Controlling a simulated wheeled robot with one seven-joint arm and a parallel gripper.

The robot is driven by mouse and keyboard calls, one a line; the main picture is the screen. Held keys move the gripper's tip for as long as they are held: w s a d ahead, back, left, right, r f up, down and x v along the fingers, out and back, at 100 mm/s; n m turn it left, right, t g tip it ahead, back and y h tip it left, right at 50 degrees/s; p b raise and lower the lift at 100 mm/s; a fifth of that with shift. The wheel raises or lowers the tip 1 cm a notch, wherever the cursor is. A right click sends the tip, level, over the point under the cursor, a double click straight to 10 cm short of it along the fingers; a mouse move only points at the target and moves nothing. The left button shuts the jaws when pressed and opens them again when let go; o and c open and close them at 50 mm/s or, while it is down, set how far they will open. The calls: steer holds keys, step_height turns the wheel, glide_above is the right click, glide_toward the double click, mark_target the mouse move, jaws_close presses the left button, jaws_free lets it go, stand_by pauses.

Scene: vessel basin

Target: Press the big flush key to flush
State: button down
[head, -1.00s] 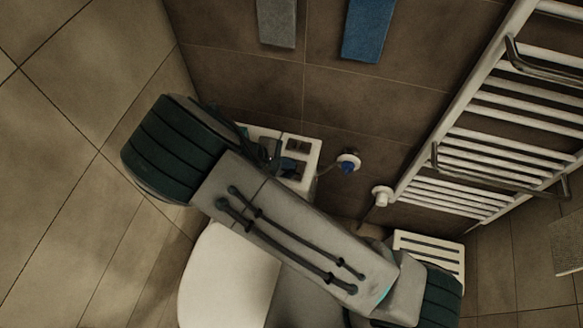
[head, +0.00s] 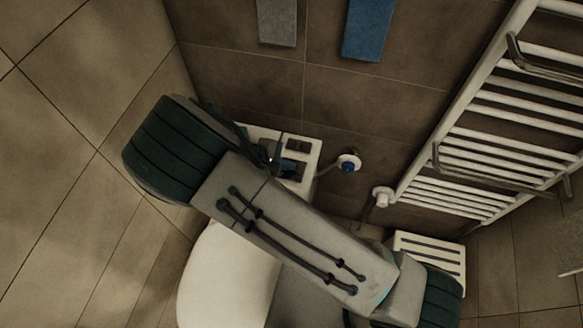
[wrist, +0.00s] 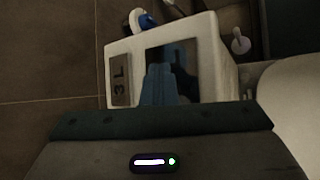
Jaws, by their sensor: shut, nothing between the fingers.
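The white cistern (head: 314,152) stands against the wall behind the toilet; it also shows in the wrist view (wrist: 214,38). Its top carries a small key (wrist: 121,80) marked "3 L" and a larger dark, glossy big flush key (wrist: 190,56). In the head view the small key (head: 298,146) lies toward the wall. My gripper (wrist: 163,75) is shut and empty. Its blue fingers lie over the big key in the wrist view, hiding part of it. I cannot tell whether they touch it or whether it is pressed down. My arm partly covers the cistern in the head view.
The white toilet lid (head: 222,275) lies in front of the cistern. A valve with a blue knob (head: 348,166) is on the wall beside it. A white towel radiator (head: 480,130) stands at right. Grey and blue towels (head: 368,28) hang above.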

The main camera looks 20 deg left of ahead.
stand_by(0.4)
steer(key=shift+r+p, duration=0.6)
steer(key=shift+r, duration=0.25)
steer(key=shift+r, duration=0.15)
steer(key=shift+r+p, duration=1.65)
steer(key=shift+r, duration=0.8)
steer(key=shift+f, duration=0.1)
